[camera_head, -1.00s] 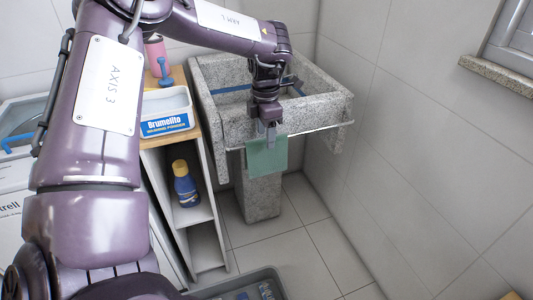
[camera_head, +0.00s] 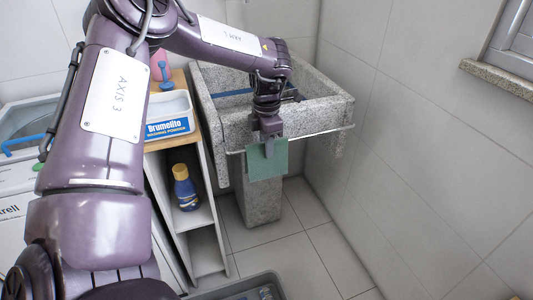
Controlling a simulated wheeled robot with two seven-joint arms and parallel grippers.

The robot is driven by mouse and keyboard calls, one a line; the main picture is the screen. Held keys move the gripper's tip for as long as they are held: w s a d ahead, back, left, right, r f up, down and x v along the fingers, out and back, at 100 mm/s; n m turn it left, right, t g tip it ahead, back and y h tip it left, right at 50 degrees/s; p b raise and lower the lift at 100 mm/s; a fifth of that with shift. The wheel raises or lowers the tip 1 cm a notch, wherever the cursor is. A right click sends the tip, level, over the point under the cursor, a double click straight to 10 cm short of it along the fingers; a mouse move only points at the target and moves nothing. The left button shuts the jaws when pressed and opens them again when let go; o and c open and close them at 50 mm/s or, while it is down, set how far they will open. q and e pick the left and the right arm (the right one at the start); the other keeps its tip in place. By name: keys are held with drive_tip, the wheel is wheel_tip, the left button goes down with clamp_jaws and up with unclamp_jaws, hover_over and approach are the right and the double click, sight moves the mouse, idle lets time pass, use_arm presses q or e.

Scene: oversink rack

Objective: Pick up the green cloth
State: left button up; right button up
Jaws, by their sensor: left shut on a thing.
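The green cloth (camera_head: 268,163) hangs flat in front of the stone sink, at the thin rail (camera_head: 325,131) along the sink's front edge. My left gripper (camera_head: 269,148) points down at the cloth's upper part and is shut on it. Its fingers cover a little of the cloth's top edge. I cannot tell whether the cloth still touches the rail. My right gripper is not in view.
The stone sink (camera_head: 333,112) stands on a pedestal behind the cloth. To its left is a shelf unit with a washing powder box (camera_head: 167,127) on top and a blue bottle (camera_head: 185,187) inside. A grey crate (camera_head: 240,288) is at the bottom. The floor at right is clear.

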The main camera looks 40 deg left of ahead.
use_arm(q)
drive_tip(key=shift+r, duration=0.55)
wheel_tip(320, 180, up, 8)
drive_tip(key=shift+w+f+p, duration=0.1)
drive_tip(key=shift+p, duration=0.5)
wheel_tip(320, 180, up, 11)
drive_tip(key=p, duration=0.5)
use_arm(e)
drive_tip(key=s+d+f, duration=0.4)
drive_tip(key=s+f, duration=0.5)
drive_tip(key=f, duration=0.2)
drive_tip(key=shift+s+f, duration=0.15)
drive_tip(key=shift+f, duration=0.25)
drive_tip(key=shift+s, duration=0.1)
